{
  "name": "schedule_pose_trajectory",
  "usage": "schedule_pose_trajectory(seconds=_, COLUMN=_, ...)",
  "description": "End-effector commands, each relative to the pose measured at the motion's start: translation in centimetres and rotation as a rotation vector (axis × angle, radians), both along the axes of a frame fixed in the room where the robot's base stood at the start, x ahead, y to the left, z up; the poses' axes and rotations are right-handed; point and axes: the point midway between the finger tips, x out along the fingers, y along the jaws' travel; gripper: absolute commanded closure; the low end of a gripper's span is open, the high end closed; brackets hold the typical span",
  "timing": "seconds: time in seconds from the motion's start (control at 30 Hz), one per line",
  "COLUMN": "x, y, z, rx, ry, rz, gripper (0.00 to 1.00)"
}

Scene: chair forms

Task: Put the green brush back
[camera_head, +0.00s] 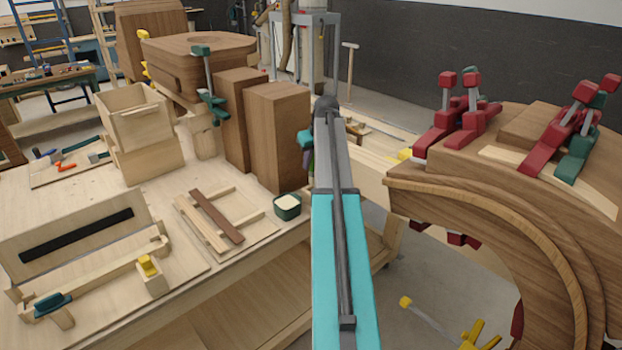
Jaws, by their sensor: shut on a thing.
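My arm runs up the middle of the picture, turquoise near and grey farther off, ending at a dark joint. My gripper's fingers do not show; the arm may hide them. I cannot make out a green brush for certain. A small teal piece (305,139) shows just left of the arm, beside the tall brown block. What it belongs to is hidden. A dark green pot (287,208) with a cream top stands on the pale workbench (262,250), left of the arm.
Tall brown blocks (278,135) stand behind the pot. A small wooden frame (212,222) lies left of it, and an open wooden box (139,120) is farther back. A large curved wooden form (480,215) with red clamps (470,115) fills the right side.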

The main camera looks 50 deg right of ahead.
Motion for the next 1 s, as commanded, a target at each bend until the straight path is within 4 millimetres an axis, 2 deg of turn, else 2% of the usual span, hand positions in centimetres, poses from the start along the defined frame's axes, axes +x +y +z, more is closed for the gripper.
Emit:
schedule_pose_trajectory(seconds=0.2, x=0.0, y=0.1, z=-2.2, rx=0.001, ry=0.001, rz=0.0, gripper=1.0)
schedule_pose_trajectory(seconds=0.73, x=0.1, y=0.1, z=-3.1, rx=0.001, ry=0.0, rz=0.001, gripper=1.0)
schedule_pose_trajectory(seconds=1.0, x=0.0, y=0.2, z=-5.3, rx=0.002, ry=0.001, rz=0.001, gripper=1.0)
